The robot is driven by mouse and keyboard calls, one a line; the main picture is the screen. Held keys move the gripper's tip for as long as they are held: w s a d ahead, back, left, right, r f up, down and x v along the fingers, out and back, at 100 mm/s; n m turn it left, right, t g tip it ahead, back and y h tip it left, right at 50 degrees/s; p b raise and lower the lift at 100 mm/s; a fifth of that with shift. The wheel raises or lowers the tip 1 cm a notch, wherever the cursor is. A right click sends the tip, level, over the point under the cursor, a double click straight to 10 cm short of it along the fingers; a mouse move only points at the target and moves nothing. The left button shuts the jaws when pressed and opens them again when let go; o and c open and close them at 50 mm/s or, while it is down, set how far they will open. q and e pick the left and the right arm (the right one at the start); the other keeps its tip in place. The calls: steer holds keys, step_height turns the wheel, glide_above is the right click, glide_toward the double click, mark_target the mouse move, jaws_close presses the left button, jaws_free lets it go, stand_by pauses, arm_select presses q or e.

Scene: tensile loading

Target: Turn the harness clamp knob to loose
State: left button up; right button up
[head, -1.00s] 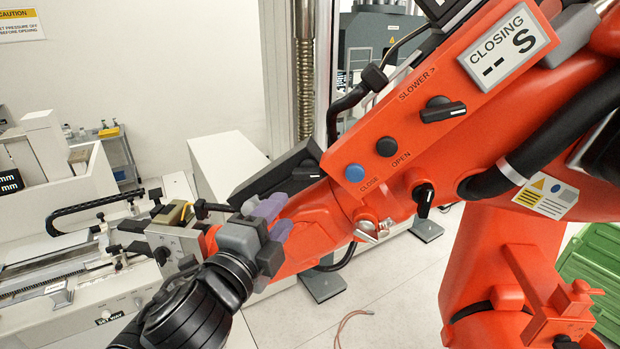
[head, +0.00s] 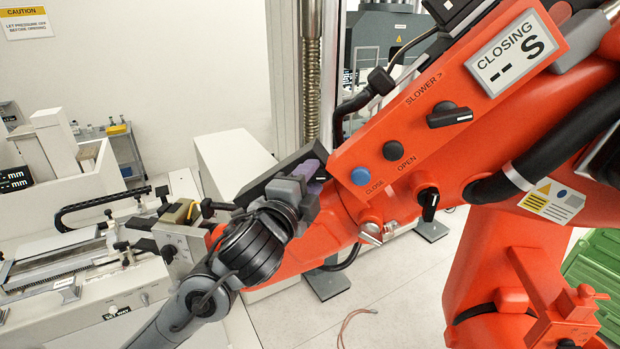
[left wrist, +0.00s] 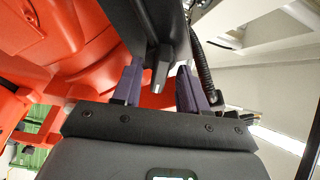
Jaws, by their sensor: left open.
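In the left wrist view a dark grey, bar-shaped knob (left wrist: 160,68) sticks out from a black housing (left wrist: 153,25); it is probably the harness clamp knob, but no label shows. My left gripper (left wrist: 158,80) is open, with one purple finger on each side of this knob; I cannot tell whether they touch it. In the head view my left gripper (head: 314,174) is at the black housing (head: 268,180) beside the orange machine arm (head: 400,165), and it hides the knob there. The knob's pointer and setting are not readable. My right gripper is not in view.
The orange arm carries a speed knob (head: 450,116), a blue CLOSE button (head: 361,176), a black OPEN button (head: 393,150) and another black knob (head: 429,203). A black hose (head: 350,103) runs near the housing. A white bench machine (head: 90,270) stands at left. Floor is open below.

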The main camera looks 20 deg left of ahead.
arm_select(q)
jaws_close()
stand_by(0.3)
